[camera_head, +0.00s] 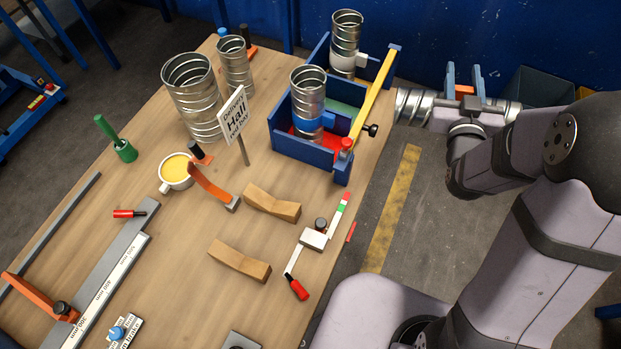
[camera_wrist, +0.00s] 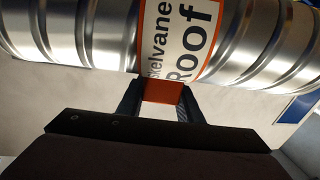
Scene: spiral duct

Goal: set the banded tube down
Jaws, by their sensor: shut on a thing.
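In the head view the tube lies roughly level, off the right edge of the workbench. In the wrist view the tube (camera_wrist: 88,32) spans the top of the picture. A white label band (camera_wrist: 190,52) with an orange edge, reading "kelvane Roof" in part, wraps it. An orange patch shows between the fingers. The fingers hide part of the tube, and its far end is partly hidden by my arm in the head view.
A blue divided box (camera_head: 300,150) holds a blue-banded tube (camera_head: 307,88) and a white-banded tube (camera_head: 346,28). A yellow bar (camera_head: 373,95) lies along its right side. Two tubes (camera_head: 192,92) (camera_head: 235,62), a "Hall" sign (camera_head: 233,117), a yellow-filled cup (camera_head: 174,180) and wooden cradles (camera_head: 240,260) (camera_head: 271,204) stand on the bench.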

